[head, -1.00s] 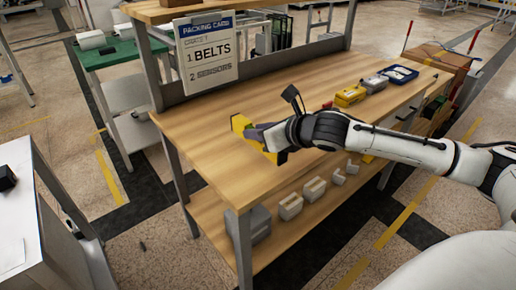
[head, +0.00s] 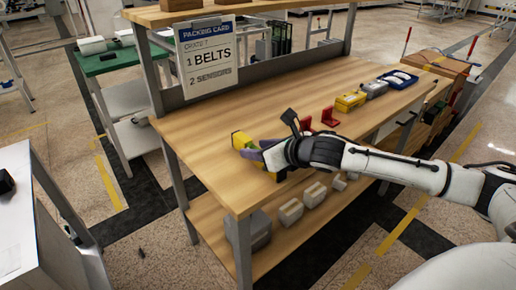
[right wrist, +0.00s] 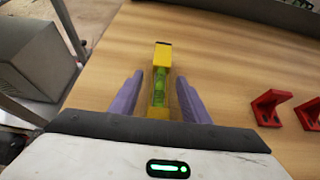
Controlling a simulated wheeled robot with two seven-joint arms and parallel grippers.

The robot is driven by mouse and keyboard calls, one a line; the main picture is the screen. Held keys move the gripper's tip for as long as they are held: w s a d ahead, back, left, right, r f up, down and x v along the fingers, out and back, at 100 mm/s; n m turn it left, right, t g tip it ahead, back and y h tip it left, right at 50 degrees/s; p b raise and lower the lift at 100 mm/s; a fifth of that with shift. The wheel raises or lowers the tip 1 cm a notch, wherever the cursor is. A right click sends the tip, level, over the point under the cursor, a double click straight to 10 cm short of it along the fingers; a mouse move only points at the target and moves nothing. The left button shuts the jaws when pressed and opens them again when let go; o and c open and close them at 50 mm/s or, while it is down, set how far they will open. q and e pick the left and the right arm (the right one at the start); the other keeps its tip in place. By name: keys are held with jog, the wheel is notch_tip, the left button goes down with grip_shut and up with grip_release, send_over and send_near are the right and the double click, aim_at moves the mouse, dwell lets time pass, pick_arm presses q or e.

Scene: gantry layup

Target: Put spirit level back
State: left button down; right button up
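The spirit level is a yellow bar (head: 240,141) at the near left part of the wooden bench top (head: 215,115). In the right wrist view the spirit level (right wrist: 161,57) shows a green vial and points away from me between the two purple fingers. My right gripper (head: 254,150) is low over the bench, around the level's near part. Its fingers (right wrist: 160,88) stand apart, with a visible gap on the left side of the level; contact on the right side is hard to tell. My left gripper is not in view.
Two red brackets (head: 329,117) stand to the right of the gripper. A yellow device (head: 350,101), a grey device (head: 375,89) and a blue tray (head: 402,75) lie farther right. A packing card (head: 207,60) hangs at the back. Grey blocks (head: 290,212) sit on the lower shelf.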

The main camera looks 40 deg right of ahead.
jog(key=shift+r, duration=0.15)
jog(key=v, duration=0.9)
jog(key=shift+s+r, duration=0.2)
jog(key=shift+v, duration=1.25)
jog(key=shift+f, duration=0.1)
